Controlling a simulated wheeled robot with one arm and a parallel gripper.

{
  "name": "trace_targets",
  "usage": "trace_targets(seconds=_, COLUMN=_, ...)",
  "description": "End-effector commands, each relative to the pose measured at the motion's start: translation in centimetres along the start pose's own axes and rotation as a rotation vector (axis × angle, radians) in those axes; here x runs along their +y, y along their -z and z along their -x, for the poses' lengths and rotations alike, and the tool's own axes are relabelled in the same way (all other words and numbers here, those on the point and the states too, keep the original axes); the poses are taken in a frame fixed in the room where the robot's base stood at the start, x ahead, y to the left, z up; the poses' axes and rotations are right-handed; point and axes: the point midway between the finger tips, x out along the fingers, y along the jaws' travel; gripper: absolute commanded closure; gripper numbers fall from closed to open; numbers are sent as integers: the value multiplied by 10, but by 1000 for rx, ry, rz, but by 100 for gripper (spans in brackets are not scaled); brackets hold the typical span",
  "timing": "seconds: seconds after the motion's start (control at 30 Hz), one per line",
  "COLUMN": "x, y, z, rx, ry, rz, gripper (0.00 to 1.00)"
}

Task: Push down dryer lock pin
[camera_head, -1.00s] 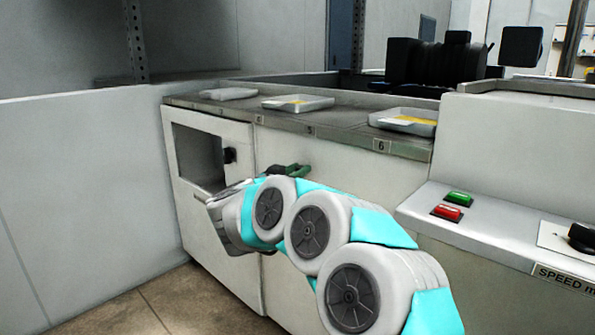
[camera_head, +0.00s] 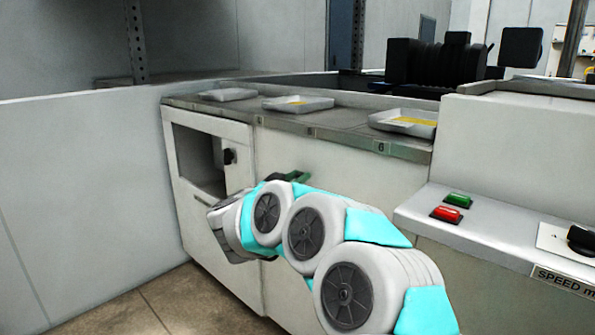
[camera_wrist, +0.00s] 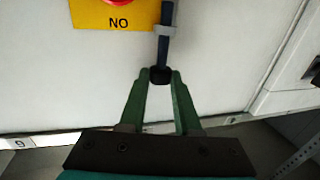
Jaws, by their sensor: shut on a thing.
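The lock pin shows in the wrist view as a dark blue rod (camera_wrist: 164,45) with a black knob (camera_wrist: 160,76) at its lower end. The rod passes through a grey collar on the white panel. My gripper (camera_wrist: 161,74) has its two green fingers shut on the black knob, one on each side. In the head view my gripper (camera_head: 292,177) is in front of the white cabinet, below the counter edge, and my wrist and arm hide most of that area. The pin cannot be made out there.
A yellow label (camera_wrist: 115,16) reading "NO" with a red button is beside the rod. In the head view, shallow trays (camera_head: 297,104) lie on the counter (camera_head: 330,123). An open compartment (camera_head: 198,162) is at left. Green and red buttons (camera_head: 446,214) are on the right console.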

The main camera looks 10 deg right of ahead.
Motion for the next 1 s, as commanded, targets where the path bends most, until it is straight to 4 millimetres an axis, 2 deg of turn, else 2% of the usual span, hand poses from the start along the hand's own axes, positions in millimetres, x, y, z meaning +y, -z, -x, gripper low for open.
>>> trace_targets(seconds=0.1, x=0, y=-23, z=0, rx=-3, ry=2, rz=5, gripper=100)
trace_targets(seconds=0.2, x=0, y=-35, z=0, rx=-3, ry=2, rz=2, gripper=100)
trace_targets(seconds=0.5, x=0, y=-41, z=0, rx=-5, ry=2, rz=1, gripper=100)
trace_targets(seconds=0.53, x=0, y=-41, z=0, rx=-5, ry=1, rz=1, gripper=67)
trace_targets(seconds=0.8, x=0, y=-40, z=0, rx=-3, ry=1, rz=1, gripper=38)
trace_targets(seconds=1.0, x=0, y=-39, z=0, rx=-2, ry=1, rz=0, gripper=38)
